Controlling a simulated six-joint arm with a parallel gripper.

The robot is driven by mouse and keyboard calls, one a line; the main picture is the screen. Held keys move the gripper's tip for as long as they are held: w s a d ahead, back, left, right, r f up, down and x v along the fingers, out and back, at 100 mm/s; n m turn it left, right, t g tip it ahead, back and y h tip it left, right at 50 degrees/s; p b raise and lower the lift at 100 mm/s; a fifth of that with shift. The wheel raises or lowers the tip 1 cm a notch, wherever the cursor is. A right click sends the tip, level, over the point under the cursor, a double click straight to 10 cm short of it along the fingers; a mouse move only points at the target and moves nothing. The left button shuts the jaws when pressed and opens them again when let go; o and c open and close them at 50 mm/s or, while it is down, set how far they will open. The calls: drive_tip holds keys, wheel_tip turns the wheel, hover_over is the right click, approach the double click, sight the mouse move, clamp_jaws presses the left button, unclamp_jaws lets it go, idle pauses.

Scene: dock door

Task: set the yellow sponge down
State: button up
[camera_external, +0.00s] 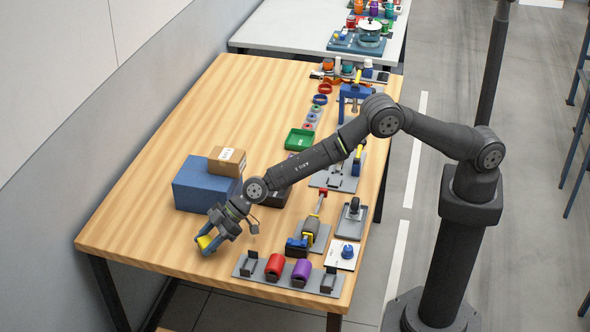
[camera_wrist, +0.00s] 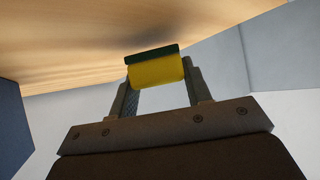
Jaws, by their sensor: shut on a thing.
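The yellow sponge (camera_external: 206,241) is at my gripper (camera_external: 213,237) near the front left of the wooden table (camera_external: 150,220). In the wrist view the sponge (camera_wrist: 157,73) is yellow with a dark green layer along its top edge. My gripper (camera_wrist: 160,88) is shut on it, one finger at each side. The wooden surface shows beyond the sponge. Whether the sponge touches the table or is held just above it, I cannot tell.
A blue box (camera_external: 200,190) with a cardboard box (camera_external: 228,160) on top stands behind my gripper. A grey rack (camera_external: 290,274) with red and purple cylinders is to the right. The tabletop left of the blue box is bare.

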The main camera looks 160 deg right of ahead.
drive_tip(key=shift+f, duration=0.7)
drive_tip(key=shift+f, duration=0.1)
drive_tip(key=o, duration=1)
drive_tip(key=shift+s+a+r, duration=0.35)
drive_tip(key=shift+r, duration=0.2)
drive_tip(key=v, duration=1)
drive_tip(key=shift+s+a+r, duration=0.15)
drive_tip(key=shift+s+a, duration=0.1)
drive_tip(key=shift+w+d, duration=0.1)
